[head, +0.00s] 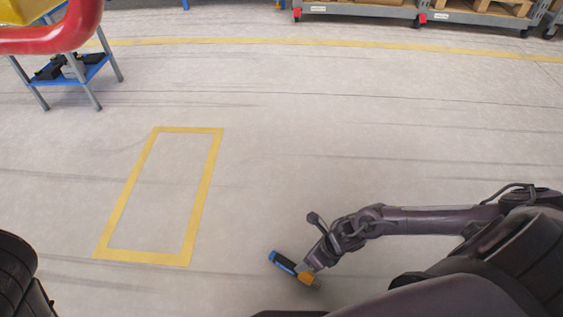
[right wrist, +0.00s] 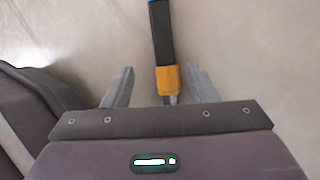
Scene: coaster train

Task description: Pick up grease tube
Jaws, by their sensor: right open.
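The grease tube (head: 281,261) lies on the concrete floor at the lower middle of the head view. It has a blue and black body and an orange-yellow end. My right gripper (head: 306,266) is down at its orange-yellow end. In the right wrist view, the grease tube (right wrist: 161,38) points away from the palm. The open fingers of my right gripper (right wrist: 160,72) stand on either side of its yellow end, with gaps on both sides. My left gripper is not in view.
A yellow taped rectangle (head: 207,182) marks the floor left of the tube. Carts with pallets (head: 470,16) line the back right. The middle floor is clear.

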